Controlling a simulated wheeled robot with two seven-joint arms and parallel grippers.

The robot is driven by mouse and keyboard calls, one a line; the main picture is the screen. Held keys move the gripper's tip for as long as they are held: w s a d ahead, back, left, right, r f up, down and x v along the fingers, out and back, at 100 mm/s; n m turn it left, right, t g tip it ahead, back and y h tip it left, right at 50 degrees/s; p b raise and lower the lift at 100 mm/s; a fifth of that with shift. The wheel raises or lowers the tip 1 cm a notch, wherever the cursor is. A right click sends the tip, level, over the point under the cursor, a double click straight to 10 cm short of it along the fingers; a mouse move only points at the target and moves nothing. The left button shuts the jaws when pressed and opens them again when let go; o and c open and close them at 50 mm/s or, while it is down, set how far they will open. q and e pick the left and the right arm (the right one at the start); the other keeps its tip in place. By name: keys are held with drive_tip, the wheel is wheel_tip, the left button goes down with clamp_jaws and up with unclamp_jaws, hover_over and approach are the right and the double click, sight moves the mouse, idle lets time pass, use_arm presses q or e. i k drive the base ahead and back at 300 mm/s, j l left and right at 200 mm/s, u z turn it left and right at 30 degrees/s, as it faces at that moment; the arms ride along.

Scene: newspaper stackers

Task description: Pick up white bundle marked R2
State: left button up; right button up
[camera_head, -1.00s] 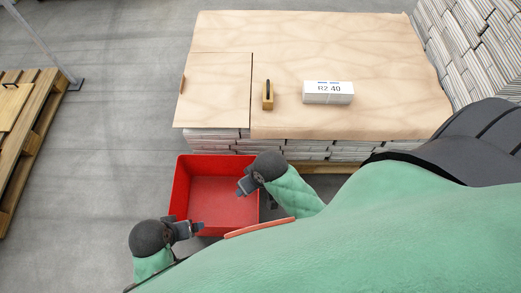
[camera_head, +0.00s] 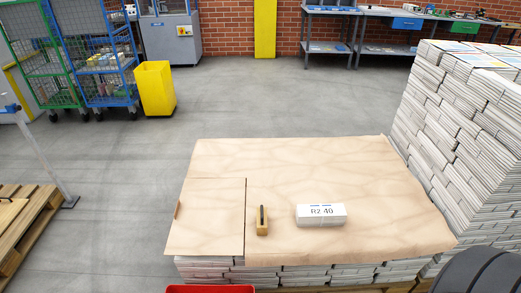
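The white bundle (camera_head: 321,214) marked "R2 40" lies on the brown paper sheet (camera_head: 300,165) that covers a low stack of newspapers. It sits right of the middle, near the sheet's front part. Neither of my grippers shows in the head view now, so their state cannot be seen. Nothing is touching the bundle.
A wooden block with a dark top (camera_head: 262,220) stands left of the bundle. A red bin's rim (camera_head: 210,288) shows at the bottom edge. Tall newspaper stacks (camera_head: 465,130) rise at the right. A pallet (camera_head: 25,225) lies at the left.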

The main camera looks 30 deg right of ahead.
sight(317, 215)
drive_tip(key=z, duration=1.4)
drive_tip(key=j+z, duration=0.15)
drive_tip(key=z, duration=0.15)
drive_tip(key=k+j+z, duration=0.1)
drive_tip(key=z, duration=0.15)
